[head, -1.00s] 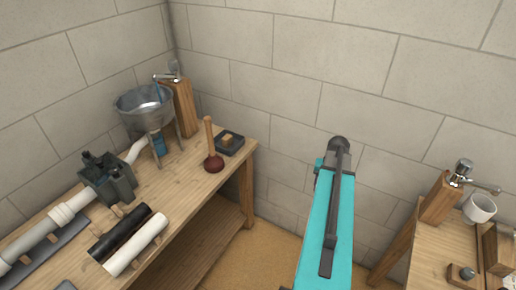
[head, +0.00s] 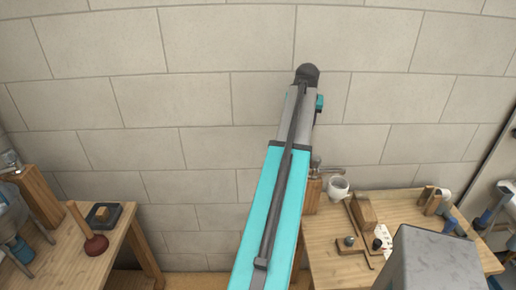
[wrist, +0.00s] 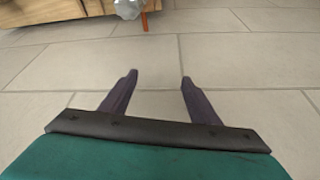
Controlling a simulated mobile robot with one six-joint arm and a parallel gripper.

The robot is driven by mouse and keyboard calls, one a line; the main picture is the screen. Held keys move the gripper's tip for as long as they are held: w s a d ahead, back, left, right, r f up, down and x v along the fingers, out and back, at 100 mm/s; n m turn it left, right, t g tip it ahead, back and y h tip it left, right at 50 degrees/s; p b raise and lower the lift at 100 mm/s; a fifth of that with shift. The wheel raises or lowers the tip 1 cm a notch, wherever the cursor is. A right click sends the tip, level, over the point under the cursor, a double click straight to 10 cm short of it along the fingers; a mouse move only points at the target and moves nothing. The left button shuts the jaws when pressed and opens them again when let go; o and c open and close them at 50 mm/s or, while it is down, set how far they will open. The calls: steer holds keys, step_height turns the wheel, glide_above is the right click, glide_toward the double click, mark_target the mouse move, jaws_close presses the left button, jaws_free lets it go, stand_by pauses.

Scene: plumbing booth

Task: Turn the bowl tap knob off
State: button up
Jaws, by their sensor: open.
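The bowl tap (head: 10,160) shows at the left edge of the head view, on top of a wooden post (head: 41,196), and is partly cut off. Its knob is too small to tell how it is turned. The metal bowl (head: 10,212) below it is also cut off by the edge. My gripper (wrist: 156,84) shows in the wrist view with two dark fingers spread apart and nothing between them. It hangs over bare floor, away from the tap. In the head view my teal arm reaches up the middle, and the gripper itself is not seen there.
A plunger (head: 90,238) and a dark tray (head: 103,215) stand on the left bench (head: 70,262). The right bench (head: 325,232) holds a white mug (head: 339,187), a wooden block (head: 363,212) and another tap (head: 328,171), partly behind my arm. A gap lies between the benches.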

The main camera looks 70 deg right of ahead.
steer(key=s+d+r, duration=0.1)
steer(key=s+r, duration=0.5)
steer(key=r, duration=0.5)
steer(key=shift+s+d+r+p, duration=0.2)
steer(key=shift+d+r+p, duration=0.15)
steer(key=shift+d+p, duration=0.05)
